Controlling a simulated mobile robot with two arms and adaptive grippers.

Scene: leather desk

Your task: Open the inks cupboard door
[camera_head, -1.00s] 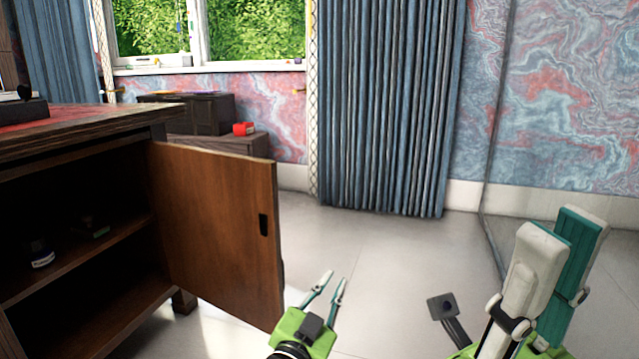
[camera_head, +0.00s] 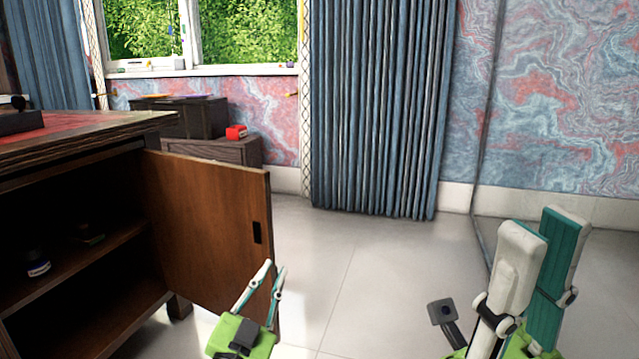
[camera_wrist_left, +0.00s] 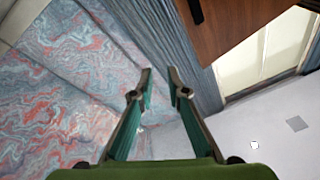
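The wooden cupboard door (camera_head: 205,225) stands swung wide open from the desk cabinet, hinged at its left edge, with a dark handle slot (camera_head: 257,232) near its free edge. The door and its dark slot also show at the top of the left wrist view (camera_wrist_left: 235,28). My left gripper (camera_head: 273,265) is beside the lower free edge of the door, fingers apart and empty; the left wrist view shows the gap between the fingertips (camera_wrist_left: 160,75). My right gripper (camera_head: 545,235) is at the lower right, its two thick fingers close together; whether they touch is unclear.
The open cabinet has a shelf (camera_head: 75,260) with an ink bottle (camera_head: 38,263) and a small dark item (camera_head: 92,233). The desk top (camera_head: 70,138) is above. Free floor (camera_head: 370,270) lies right of the door. A low cabinet and curtain stand behind.

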